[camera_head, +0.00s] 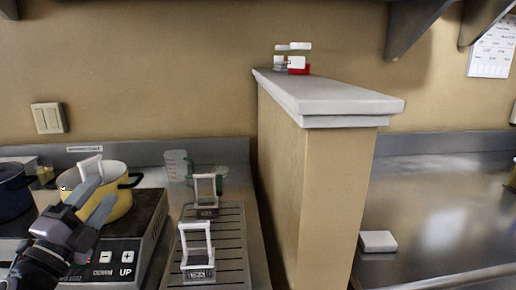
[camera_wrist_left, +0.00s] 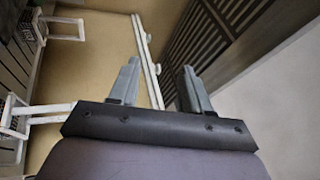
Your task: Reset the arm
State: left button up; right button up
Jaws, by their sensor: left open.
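My left gripper (camera_head: 102,190) is at the lower left of the head view, in front of the yellow pot (camera_head: 118,204). Its two grey fingers are spread apart with nothing between them. In the left wrist view the same gripper (camera_wrist_left: 158,68) shows two separated fingers and an empty gap. My left arm comes in from the lower left corner. My right gripper is not in view.
Two white-handled baskets (camera_head: 198,272) (camera_head: 206,212) stand on the slatted drain board (camera_head: 228,240). A partition (camera_head: 325,190) rises to the right.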

pick_arm(q)
jog(key=s+a+f+n+g+y, duration=0.1)
jog(key=s+f+n+g+y, duration=0.1)
jog(key=f+n+y, duration=0.4)
jog(key=s+f+n+g+y, duration=0.1)
jog(key=s+f+n+g, duration=0.2)
jog(key=f+n, duration=0.3)
jog(key=s+d+f+n+g+h, duration=0.1)
jog(key=s+d+f+n+g, duration=0.4)
jog(key=s+f, duration=0.6)
jog(key=s+d+f+n+g+h, duration=0.1)
jog(key=s+d+f+g, duration=0.1)
jog(key=s+f+g, duration=0.8)
jog(key=w+d+f+t+h, duration=0.2)
jog(key=w+d+f+t, duration=0.1)
jog(key=f+t, duration=0.5)
jog(key=shift+w+d+m+t, duration=0.2)
jog(key=shift+w+m+t, duration=0.1)
jog(key=shift+t, duration=0.2)
